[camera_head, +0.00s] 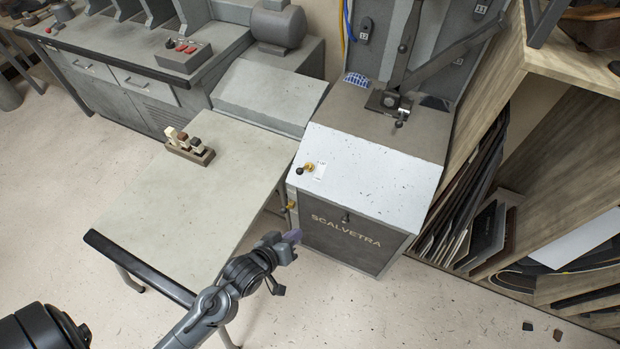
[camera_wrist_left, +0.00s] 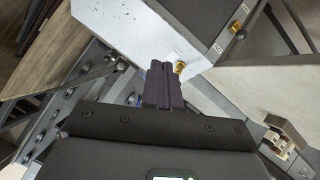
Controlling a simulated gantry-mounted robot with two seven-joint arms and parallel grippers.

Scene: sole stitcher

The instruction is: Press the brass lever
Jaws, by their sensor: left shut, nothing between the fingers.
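A small brass lever with a dark knob (camera_head: 306,169) stands beside a white label on the pale sloping panel of the SCALVETRA machine (camera_head: 350,185). A second brass fitting (camera_head: 291,205) is on the machine's left side edge, lower down. My left gripper (camera_head: 291,237) is in front of and below these, apart from them in the head view, its purple fingers shut and empty. In the left wrist view the shut fingers (camera_wrist_left: 163,84) point toward the machine. One brass piece (camera_wrist_left: 179,67) shows just past their tips; another (camera_wrist_left: 237,26) is farther up to the right. My right gripper is not in view.
A pale table (camera_head: 180,215) with a small rack of stamps (camera_head: 190,149) stands left of the machine. A wooden shelf (camera_head: 570,130) with dark sheets is at the right. Speckled floor is open in front of the machine.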

